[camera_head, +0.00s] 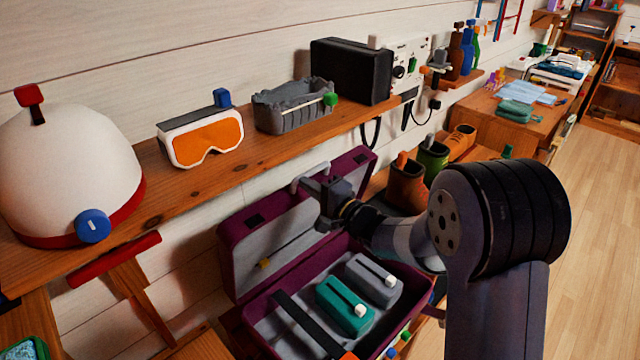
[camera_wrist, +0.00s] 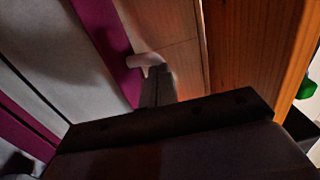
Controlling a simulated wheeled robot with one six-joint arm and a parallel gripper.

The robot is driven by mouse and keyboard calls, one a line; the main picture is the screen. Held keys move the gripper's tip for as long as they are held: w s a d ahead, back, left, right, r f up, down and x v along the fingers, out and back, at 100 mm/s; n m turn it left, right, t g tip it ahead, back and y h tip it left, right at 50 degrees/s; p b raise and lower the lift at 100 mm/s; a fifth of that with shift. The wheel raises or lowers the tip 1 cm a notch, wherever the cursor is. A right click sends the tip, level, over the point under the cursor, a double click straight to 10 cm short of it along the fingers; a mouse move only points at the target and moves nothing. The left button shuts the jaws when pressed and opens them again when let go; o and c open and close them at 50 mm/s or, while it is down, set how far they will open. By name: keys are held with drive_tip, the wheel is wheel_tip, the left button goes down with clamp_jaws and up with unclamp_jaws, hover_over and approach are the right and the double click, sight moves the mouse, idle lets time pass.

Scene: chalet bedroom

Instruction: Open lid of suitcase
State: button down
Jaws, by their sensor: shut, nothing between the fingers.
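The purple suitcase (camera_head: 262,322) lies below the wooden shelf. Its lid (camera_head: 235,238) stands raised and leans back toward the wall, showing a grey lining. Inside the base are a teal pouch (camera_head: 343,303), a grey pouch (camera_head: 372,280) and a dark strap. My gripper (camera_head: 318,190) is at the inner side of the lid near its upper edge, beside a pale handle (camera_head: 305,172). In the wrist view the shut fingers (camera_wrist: 158,82) are close to the pale handle (camera_wrist: 146,60) at the purple lid edge (camera_wrist: 106,45); contact cannot be told.
The wooden shelf (camera_head: 190,178) above holds a white helmet (camera_head: 70,165), orange goggles (camera_head: 205,138), a grey basket (camera_head: 290,105) and a black box (camera_head: 350,70). Boots (camera_head: 408,180) stand right of the lid. Open floor (camera_head: 590,230) lies at the right.

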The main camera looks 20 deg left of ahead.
drive_tip(key=shift+g+h, duration=0.5)
drive_tip(key=shift+h, duration=0.4)
drive_tip(key=w+a+p, duration=0.1)
drive_tip(key=a+p, duration=0.1)
drive_tip(key=w+a+r+p, duration=0.1)
drive_tip(key=a+p, duration=0.1)
drive_tip(key=p, duration=0.1)
drive_tip(key=w+a+p, duration=0.1)
drive_tip(key=a+p, duration=0.1)
drive_tip(key=p, duration=0.1)
drive_tip(key=shift+w+a+r, duration=0.15)
drive_tip(key=shift+w+r, duration=0.2)
drive_tip(key=shift+r, duration=0.05)
drive_tip(key=shift+w+a+f+p, duration=0.1)
drive_tip(key=shift+w+a+p, duration=0.2)
drive_tip(key=shift+a+p, duration=0.45)
drive_tip(key=shift+w+a+f+h, duration=0.1)
drive_tip(key=shift+w+f+h, duration=0.05)
drive_tip(key=shift+h, duration=0.15)
